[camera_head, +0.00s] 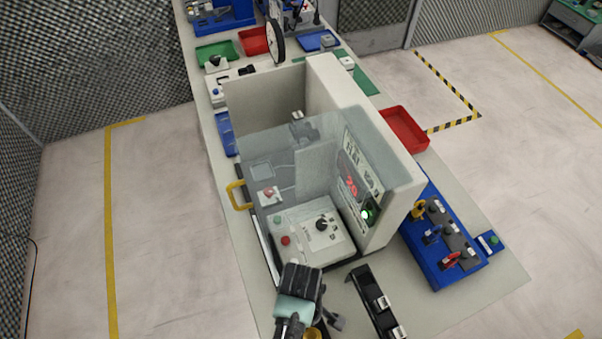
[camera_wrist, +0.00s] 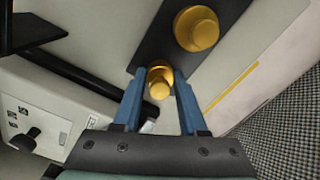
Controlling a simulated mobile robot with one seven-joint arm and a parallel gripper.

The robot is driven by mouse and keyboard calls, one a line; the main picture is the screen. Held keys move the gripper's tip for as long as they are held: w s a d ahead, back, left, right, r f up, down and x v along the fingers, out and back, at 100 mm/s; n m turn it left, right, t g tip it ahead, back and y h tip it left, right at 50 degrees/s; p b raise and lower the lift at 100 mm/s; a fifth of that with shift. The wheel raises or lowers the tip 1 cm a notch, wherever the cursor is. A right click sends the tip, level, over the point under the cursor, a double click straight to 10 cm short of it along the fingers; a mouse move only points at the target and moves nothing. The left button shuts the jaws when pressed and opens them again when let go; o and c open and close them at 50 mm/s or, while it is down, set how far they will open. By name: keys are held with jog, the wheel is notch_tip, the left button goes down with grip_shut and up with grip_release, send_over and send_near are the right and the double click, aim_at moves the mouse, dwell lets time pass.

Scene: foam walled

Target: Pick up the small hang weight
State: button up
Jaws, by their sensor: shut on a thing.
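The small hang weight (camera_wrist: 159,84) is a brass piece with a round knob, seen from above in the wrist view. My gripper (camera_wrist: 160,82) is shut on it, with one blue finger on each side. A larger brass weight (camera_wrist: 197,29) stands just beyond it on a dark strip (camera_wrist: 160,42). I cannot tell whether the small weight touches the strip. In the head view, my arm's end hides most of this area, and a bit of brass (camera_head: 314,333) shows at the bottom edge; I cannot tell which weight it is.
A clear-doored enclosure (camera_head: 300,170) with a yellow handle (camera_head: 238,195) stands close beyond my gripper. A black rack (camera_head: 376,300) lies to its right. A blue board (camera_head: 440,235) with coloured levers sits farther right. Floor left of the table is clear.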

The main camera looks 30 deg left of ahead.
grip_shut()
